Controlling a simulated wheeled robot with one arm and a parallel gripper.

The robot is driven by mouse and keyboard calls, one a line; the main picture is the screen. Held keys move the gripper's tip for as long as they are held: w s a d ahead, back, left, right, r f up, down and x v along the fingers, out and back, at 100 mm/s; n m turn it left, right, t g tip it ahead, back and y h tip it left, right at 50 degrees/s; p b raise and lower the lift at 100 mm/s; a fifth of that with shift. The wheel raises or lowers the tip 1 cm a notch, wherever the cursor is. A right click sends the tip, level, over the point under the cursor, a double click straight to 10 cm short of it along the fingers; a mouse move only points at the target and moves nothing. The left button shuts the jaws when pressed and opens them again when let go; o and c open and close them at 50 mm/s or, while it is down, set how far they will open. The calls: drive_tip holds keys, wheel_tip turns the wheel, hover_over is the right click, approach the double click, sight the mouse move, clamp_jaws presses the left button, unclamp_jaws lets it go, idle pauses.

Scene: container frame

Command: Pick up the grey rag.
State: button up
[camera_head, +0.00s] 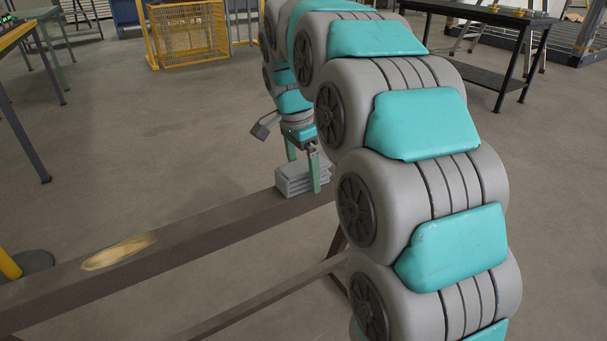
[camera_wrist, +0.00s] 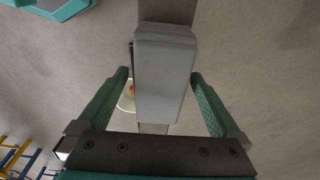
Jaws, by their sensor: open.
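The grey rag (camera_head: 294,182) is a folded, layered stack lying on top of a brown beam (camera_head: 220,220) in the head view. My gripper (camera_head: 302,170) is above and around it, pointing down, with one finger in front of the rag and the other behind it. In the wrist view the rag (camera_wrist: 165,75) lies lengthwise between the two green fingers of my gripper (camera_wrist: 165,85). The fingers are open, with a gap on each side of the rag. My arm hides the beam's far right part.
A yellowish worn patch (camera_head: 119,252) marks the beam to the left. A yellow wire cage (camera_head: 190,35) stands at the back. A dark table (camera_head: 480,15) is at the back right, another table (camera_head: 18,35) at the left. Open floor lies between.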

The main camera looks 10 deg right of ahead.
sight(305, 166)
drive_tip(key=c, duration=1.4)
drive_tip(key=shift+r, duration=0.1)
drive_tip(key=shift+r, duration=1.25)
drive_tip(key=shift+s+r, duration=0.1)
drive_tip(key=shift+r, duration=0.45)
drive_tip(key=s+r+b, duration=0.1)
drive_tip(key=s, duration=1.4)
drive_tip(key=shift+s+a+r, duration=0.2)
drive_tip(key=shift+s+a, duration=0.2)
drive_tip(key=shift+a, duration=0.05)
